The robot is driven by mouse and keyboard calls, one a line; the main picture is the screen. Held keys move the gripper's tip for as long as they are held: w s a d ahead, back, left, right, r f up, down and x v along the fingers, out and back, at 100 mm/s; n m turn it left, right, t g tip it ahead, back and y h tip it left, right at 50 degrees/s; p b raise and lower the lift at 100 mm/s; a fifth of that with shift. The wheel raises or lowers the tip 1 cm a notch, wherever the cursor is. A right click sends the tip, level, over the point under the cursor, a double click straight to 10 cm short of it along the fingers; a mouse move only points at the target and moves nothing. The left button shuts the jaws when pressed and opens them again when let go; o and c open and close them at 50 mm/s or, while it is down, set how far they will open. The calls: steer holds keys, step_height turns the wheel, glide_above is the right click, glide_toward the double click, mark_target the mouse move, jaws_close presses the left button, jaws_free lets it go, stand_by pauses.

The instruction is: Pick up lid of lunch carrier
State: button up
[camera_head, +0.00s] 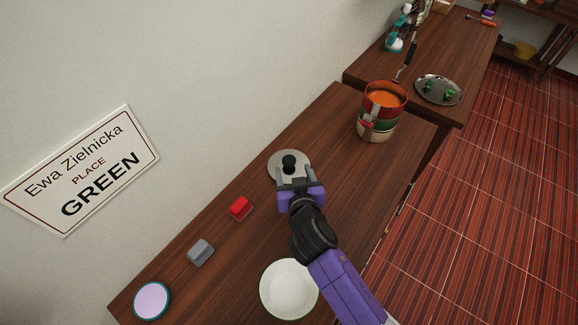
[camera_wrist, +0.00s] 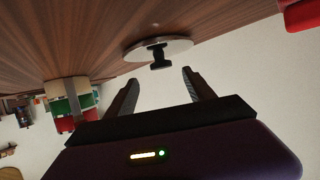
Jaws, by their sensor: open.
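The lid (camera_head: 279,163) is a round grey metal disc with a black knob (camera_head: 289,161), lying on the wooden counter. In the wrist view the lid (camera_wrist: 172,47) and its knob (camera_wrist: 159,58) show ahead of the fingers. My gripper (camera_head: 295,178) is open at the near side of the lid, its fingers pointing at the knob; in the wrist view the space between the fingertips (camera_wrist: 160,78) is empty. I cannot tell whether the fingers touch the lid. The lunch carrier (camera_head: 377,127) stands farther back, a stack of coloured bowls with an orange filling showing in the open top.
A red block (camera_head: 241,208) and a grey block (camera_head: 200,252) lie left of my gripper. A white bowl (camera_head: 268,290) stands close beside my arm, and a round teal-rimmed lilac item (camera_head: 151,300) is at near left. A metal plate (camera_head: 447,99) sits on the farther counter.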

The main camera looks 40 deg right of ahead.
mark_target(289, 162)
steer(key=shift+p+x, duration=0.8)
steer(key=shift+x, duration=3.05)
steer(key=shift+a, duration=0.1)
steer(key=shift+c, duration=0.2)
jaws_close()
